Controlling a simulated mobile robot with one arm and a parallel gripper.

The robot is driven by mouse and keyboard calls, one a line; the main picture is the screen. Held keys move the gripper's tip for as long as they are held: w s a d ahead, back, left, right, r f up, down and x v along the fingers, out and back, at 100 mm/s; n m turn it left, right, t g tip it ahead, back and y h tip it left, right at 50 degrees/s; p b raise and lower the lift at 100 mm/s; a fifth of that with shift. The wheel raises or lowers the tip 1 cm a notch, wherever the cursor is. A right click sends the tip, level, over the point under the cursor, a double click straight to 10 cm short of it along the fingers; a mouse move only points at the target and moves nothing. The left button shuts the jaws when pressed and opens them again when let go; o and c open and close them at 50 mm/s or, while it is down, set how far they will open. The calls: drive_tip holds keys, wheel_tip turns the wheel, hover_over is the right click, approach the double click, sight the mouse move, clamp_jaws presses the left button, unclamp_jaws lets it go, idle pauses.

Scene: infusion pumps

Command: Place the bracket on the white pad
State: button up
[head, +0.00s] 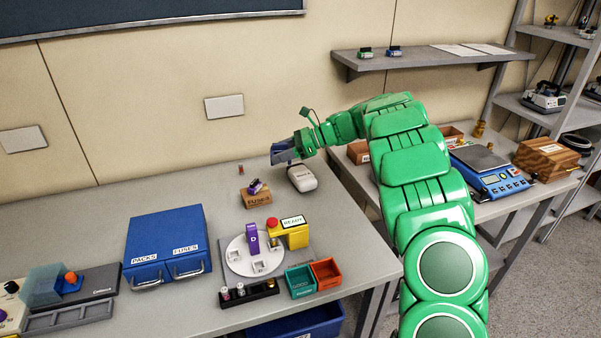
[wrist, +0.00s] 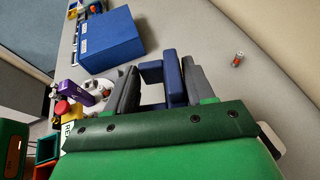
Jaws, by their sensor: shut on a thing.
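My gripper (head: 284,152) is raised over the back of the bench, near its right end. In the wrist view its two grey fingers (wrist: 159,68) are shut on a blue, U-shaped bracket (wrist: 152,72). A smooth white rounded block with small dark lettering, perhaps the white pad (head: 303,179), lies on the bench just below and right of the gripper in the head view. The bracket is apart from it. In the wrist view only a white edge (wrist: 271,140) shows beside my green gripper body; the rest is hidden.
A brown FUSES box (head: 256,199) with a purple item on it stands left of the white block. A white disc station (head: 236,262) with a READY sign, open bins (head: 326,274) and a blue drawer unit (head: 165,238) stand nearer. A small red-topped part (head: 241,169) stands behind.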

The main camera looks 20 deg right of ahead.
drive_tip(key=s+d+m+t, duration=0.2)
drive_tip(key=s+d, duration=0.1)
drive_tip(key=d, duration=0.4)
hover_over(300, 171)
drive_tip(key=shift+h, duration=0.3)
drive_tip(key=shift+s+f, duration=0.15)
drive_tip(key=shift+f, duration=6.05)
drive_tip(key=o, duration=1.1)
drive_tip(key=shift+f, duration=0.1)
